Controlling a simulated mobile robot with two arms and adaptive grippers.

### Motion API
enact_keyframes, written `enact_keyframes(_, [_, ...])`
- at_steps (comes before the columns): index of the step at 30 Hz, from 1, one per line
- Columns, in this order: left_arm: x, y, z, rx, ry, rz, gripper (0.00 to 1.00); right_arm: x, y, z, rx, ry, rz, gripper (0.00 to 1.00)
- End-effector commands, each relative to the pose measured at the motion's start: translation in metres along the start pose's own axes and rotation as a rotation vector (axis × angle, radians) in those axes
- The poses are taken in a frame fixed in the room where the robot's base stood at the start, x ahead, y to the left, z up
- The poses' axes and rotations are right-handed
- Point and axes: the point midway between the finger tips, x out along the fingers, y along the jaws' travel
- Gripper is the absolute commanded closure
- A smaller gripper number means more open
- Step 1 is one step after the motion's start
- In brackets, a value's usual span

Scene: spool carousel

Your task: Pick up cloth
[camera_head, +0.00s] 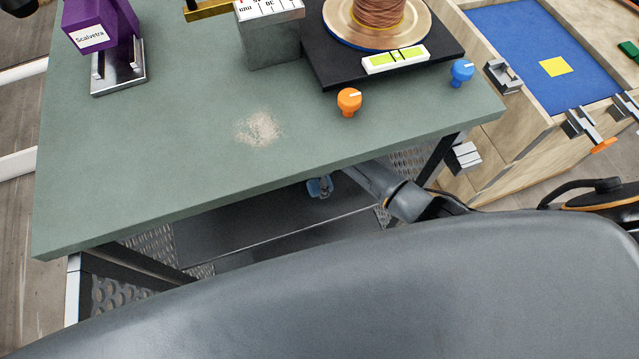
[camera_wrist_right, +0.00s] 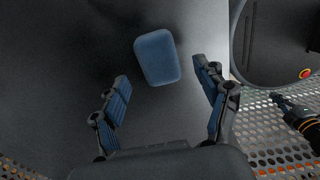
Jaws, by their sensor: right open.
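A blue folded pad with rounded corners, which looks like the cloth (camera_wrist_right: 157,57), lies on a dark flat surface in the right wrist view. My right gripper (camera_wrist_right: 161,74) is open and empty, with its blue-padded fingers spread. The cloth shows beyond and between the fingertips, apart from both. In the head view my right arm reaches under the front edge of the green table, and a small blue part shows at its end. I cannot tell there whether that is a finger pad or the cloth.
The green table (camera_head: 150,170) overhangs the dark lower shelf (camera_head: 230,225). On top are a patch of pale dust (camera_head: 259,129), an orange knob (camera_head: 349,101), a blue knob (camera_head: 461,72), a copper spool (camera_head: 378,12) and a purple box (camera_head: 98,25). A wooden bench (camera_head: 510,120) stands at right.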

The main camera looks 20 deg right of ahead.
Motion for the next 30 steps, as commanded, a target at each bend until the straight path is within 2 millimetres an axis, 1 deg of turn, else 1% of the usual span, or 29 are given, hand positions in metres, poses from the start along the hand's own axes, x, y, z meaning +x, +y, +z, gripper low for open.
enact_keyframes(1, [0.002, 0.001, 0.004, 0.0, -0.005, 0.001, 1.0, 0.01, -0.002, 0.004, 0.002, -0.001, -0.004, 0.26])
enact_keyframes(3, [0.004, 0.001, 0.004, 0.001, -0.005, 0.001, 1.0, 0.021, -0.002, 0.004, 0.001, 0.001, -0.003, 0.26])
enact_keyframes(6, [0.006, 0.0, -0.001, 0.002, 0.003, 0.0, 1.0, 0.03, -0.002, 0.005, 0.001, 0.0, -0.002, 0.26])
enact_keyframes(12, [0.006, -0.003, -0.026, 0.003, 0.041, -0.004, 1.0, 0.033, -0.002, 0.005, 0.0, 0.0, 0.0, 0.26])
enact_keyframes(14, [0.006, -0.004, -0.03, 0.003, 0.047, -0.004, 1.0, 0.033, -0.002, 0.005, 0.0, 0.0, 0.0, 0.26])
enact_keyframes(15, [0.006, -0.004, -0.03, 0.003, 0.047, -0.004, 1.0, 0.033, -0.002, 0.005, 0.0, 0.0, 0.0, 0.28])
enact_keyframes(16, [0.006, -0.004, -0.03, 0.003, 0.047, -0.004, 1.0, 0.033, -0.002, 0.005, 0.0, 0.0, 0.0, 0.35])
enact_keyframes(17, [0.006, -0.003, -0.029, 0.003, 0.046, -0.004, 1.0, 0.033, -0.002, 0.005, 0.0, 0.0, 0.0, 0.41])
enact_keyframes(18, [0.006, -0.003, -0.028, 0.003, 0.043, -0.004, 1.0, 0.033, -0.002, 0.005, 0.0, 0.0, 0.0, 0.49])
enact_keyframes(20, [0.006, -0.003, -0.025, 0.003, 0.039, -0.003, 1.0, 0.033, -0.002, 0.005, 0.0, 0.0, 0.0, 0.61])
enact_keyframes(21, [0.006, -0.003, -0.023, 0.003, 0.036, -0.003, 1.0, 0.033, -0.002, 0.005, 0.0, 0.0, 0.0, 0.69])
enact_keyframes(23, [0.006, -0.002, -0.02, 0.003, 0.032, -0.002, 1.0, 0.033, -0.002, 0.005, 0.0, 0.0, 0.0, 0.81])
enact_keyframes(24, [0.006, -0.002, -0.018, 0.003, 0.028, -0.002, 1.0, 0.033, -0.002, 0.005, 0.0, 0.0, 0.0, 0.84])
enact_keyframes(30, [0.006, -0.001, -0.013, 0.003, 0.021, -0.001, 1.0, 0.033, -0.002, 0.005, 0.0, 0.0, 0.0, 0.85])
